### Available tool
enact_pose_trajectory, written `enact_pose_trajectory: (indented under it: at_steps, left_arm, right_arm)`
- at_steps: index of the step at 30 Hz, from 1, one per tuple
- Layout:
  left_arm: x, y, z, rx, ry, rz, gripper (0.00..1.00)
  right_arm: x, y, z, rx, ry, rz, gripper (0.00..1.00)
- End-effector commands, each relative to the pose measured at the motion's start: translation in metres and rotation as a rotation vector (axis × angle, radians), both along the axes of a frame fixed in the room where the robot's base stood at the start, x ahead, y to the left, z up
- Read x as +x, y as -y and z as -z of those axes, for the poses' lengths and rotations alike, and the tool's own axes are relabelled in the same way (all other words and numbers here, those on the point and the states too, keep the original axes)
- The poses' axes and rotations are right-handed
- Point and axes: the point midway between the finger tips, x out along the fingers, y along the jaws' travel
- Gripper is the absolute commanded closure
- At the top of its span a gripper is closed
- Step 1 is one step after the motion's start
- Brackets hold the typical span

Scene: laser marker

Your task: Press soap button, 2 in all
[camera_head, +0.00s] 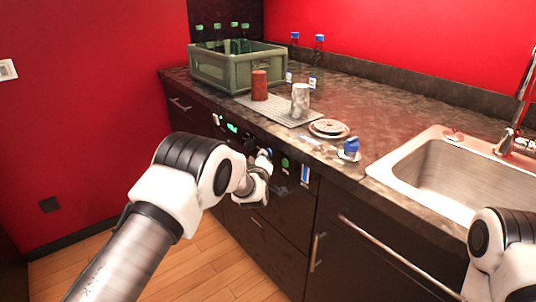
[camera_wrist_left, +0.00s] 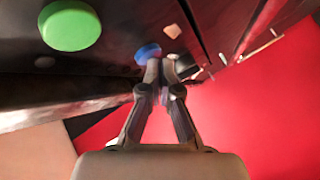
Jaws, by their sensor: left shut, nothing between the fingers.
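A dark control panel is set in the cabinet front under the counter. In the head view it carries a green button (camera_head: 285,163), and a green lit display (camera_head: 232,128) is farther left. In the left wrist view a large green button (camera_wrist_left: 70,25) and a blue button (camera_wrist_left: 148,54) show; no label tells which is for soap. My left gripper (camera_head: 264,158) is in front of the panel, its fingertips (camera_wrist_left: 162,66) shut and empty, right by the blue button. Whether they touch it I cannot tell. My right gripper is out of view; only part of that arm shows.
On the counter stand a green bottle crate (camera_head: 235,75), a red cup (camera_head: 259,85), a pale cup (camera_head: 300,100), stacked plates (camera_head: 328,128) and a blue-topped item (camera_head: 351,148). The sink (camera_head: 440,175) is at right. Cabinet handles (camera_head: 317,252) stick out below.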

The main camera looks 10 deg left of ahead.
Motion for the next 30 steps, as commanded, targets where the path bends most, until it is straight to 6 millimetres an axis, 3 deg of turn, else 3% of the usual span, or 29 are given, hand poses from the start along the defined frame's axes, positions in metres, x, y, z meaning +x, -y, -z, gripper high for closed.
enact_pose_trajectory:
  at_steps: [20,30]
  left_arm:
    - [0.004,0.003,0.000,0.000,0.000,0.000,1.00]
    - [-0.008,-0.007,-0.001,0.000,0.000,-0.001,1.00]
  right_arm:
    - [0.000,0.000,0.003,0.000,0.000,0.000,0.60]
    - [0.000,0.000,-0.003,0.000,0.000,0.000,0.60]
